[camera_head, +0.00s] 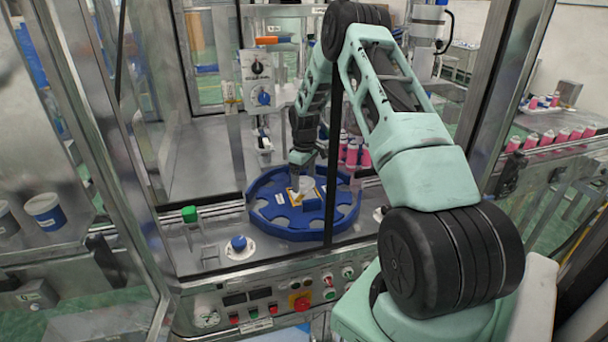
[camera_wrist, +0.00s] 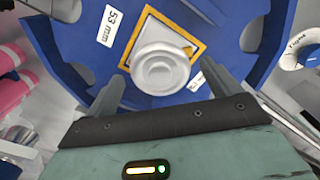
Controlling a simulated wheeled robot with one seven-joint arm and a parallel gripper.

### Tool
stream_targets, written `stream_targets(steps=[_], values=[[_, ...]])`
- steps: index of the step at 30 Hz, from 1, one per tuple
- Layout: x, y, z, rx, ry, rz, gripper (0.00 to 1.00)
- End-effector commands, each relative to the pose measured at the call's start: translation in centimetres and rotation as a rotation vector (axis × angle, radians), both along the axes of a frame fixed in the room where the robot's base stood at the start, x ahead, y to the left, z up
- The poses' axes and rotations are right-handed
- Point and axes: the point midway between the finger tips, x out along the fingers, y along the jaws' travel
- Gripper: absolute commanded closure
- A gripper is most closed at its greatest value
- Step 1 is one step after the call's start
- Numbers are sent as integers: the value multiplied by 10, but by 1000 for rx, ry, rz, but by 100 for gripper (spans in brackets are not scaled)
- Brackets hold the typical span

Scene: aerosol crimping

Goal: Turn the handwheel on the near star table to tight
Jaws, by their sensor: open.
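The near star table (camera_head: 275,222) is a blue notched disc, also filling the upper wrist view (camera_wrist: 75,45). At its middle a pale grey, stepped round knob (camera_wrist: 158,70) sits inside a yellow square frame (camera_wrist: 128,55). A "53 mm" label (camera_wrist: 108,25) is beside it. My gripper (camera_head: 297,183) is over the table's middle, pointing down. In the wrist view its two fingers (camera_wrist: 163,85) are apart on either side of the knob's lower edge, with nothing between them gripped. Contact cannot be told. A white ring plate (camera_wrist: 300,48), its lettering resembling "Tight", is cut off at the right edge.
A blue knob on a white plate (camera_head: 239,246) and a green-capped post (camera_head: 190,214) stand left of the star table. Pink cans (camera_head: 352,153) stand behind it. A control panel (camera_head: 270,302) runs along the front. Metal door frames flank the opening, and a dark upright crosses it.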

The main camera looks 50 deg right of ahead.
Motion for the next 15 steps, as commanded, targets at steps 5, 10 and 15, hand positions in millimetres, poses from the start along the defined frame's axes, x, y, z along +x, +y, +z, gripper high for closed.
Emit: stream_targets(steps=[5, 10, 15], values=[[0, 0, -3, -1, -1, 0, 11], [0, 0, -3, -1, -1, 0, 19], [0, 0, -2, -1, -1, 0, 56]])
